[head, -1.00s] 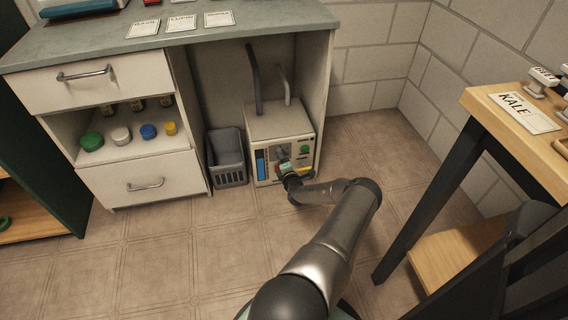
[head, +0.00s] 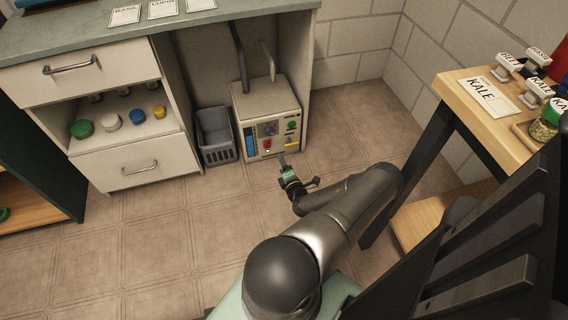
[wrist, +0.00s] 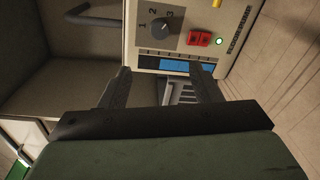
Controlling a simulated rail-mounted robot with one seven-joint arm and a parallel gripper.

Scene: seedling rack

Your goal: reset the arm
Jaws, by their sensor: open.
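My gripper (wrist: 162,78) is open and empty, its two dark fingers apart in the wrist view. In the head view my gripper (head: 285,165) hangs in front of the lower part of a cream control box (head: 262,100), apparently clear of it. The box's front carries a numbered dial (wrist: 158,30), a red switch (wrist: 199,39) with a lit green lamp (wrist: 219,41) beside it, and a blue panel (wrist: 174,66). The fingertips overlap the lower panel in the wrist view; the exact gap cannot be told.
The box stands on the floor under a bench (head: 185,28), with a grey basket (head: 217,140) at its left. A drawer unit (head: 128,165) is further left. A wooden table (head: 470,95) with stamps and a KALE card (head: 487,94) stands at right. Tiled floor between is open.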

